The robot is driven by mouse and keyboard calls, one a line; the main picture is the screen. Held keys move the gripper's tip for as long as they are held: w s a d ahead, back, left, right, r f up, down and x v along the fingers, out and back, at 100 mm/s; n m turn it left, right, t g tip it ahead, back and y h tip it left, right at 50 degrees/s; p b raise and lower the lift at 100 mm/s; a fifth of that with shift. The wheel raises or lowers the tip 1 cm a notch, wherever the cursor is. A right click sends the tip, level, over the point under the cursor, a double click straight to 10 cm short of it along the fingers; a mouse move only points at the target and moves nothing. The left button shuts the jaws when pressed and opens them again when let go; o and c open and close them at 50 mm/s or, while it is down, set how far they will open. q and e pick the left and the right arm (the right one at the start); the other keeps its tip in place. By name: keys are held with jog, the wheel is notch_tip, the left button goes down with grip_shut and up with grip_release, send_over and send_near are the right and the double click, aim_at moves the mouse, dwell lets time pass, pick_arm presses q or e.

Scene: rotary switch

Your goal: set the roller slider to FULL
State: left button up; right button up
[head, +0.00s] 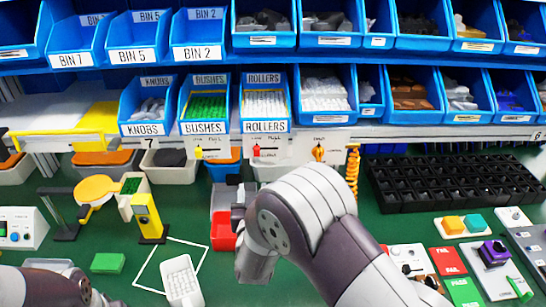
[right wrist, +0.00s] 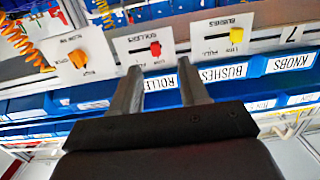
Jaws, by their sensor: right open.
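The roller slider is a red knob (head: 256,150) on a white plate under the ROLLERS bin (head: 265,127). It sits toward the left end of its slot in the head view. In the right wrist view, which is turned upside down, the red knob (right wrist: 155,48) shows just beyond my fingertips, with LOW printed near it; a finger covers part of the plate. My right gripper (right wrist: 160,68) is open and empty, its two fingers pointing toward the knob, with no contact visible. In the head view my right wrist hides most of it. My left gripper (head: 100,298) is barely in frame at the bottom left.
A yellow knob (head: 198,152) under BUSHES and an orange knob (head: 318,153) flank the red one. An orange coiled cord (head: 352,168) hangs to the right. A grey and red bin (head: 222,230) stands below, beside my right wrist. A black compartment tray (head: 455,183) lies right.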

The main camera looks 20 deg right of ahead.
aim_at(257, 152)
jog(key=shift+t+h, duration=0.3)
jog(key=shift+t, duration=0.1)
jog(key=p+x, duration=0.1)
jog(key=x, duration=0.2)
jog(key=r+x, duration=0.1)
jog(key=x, duration=0.3)
jog(key=p+x, duration=0.1)
jog(key=x, duration=0.2)
jog(key=shift+w+d+r+p, duration=0.3)
jog(key=shift+d+r, duration=0.1)
jog(key=shift+d, duration=0.1)
jog(key=shift+w+d, duration=0.4)
jog(key=shift+w, duration=0.2)
pick_arm(q)
jog(key=r, duration=0.3)
jog(key=shift+s+d+r, duration=0.1)
jog(key=shift+s+d, duration=0.2)
jog(key=shift+s, duration=0.1)
pick_arm(e)
jog(key=shift+w+a, duration=0.1)
grip_shut()
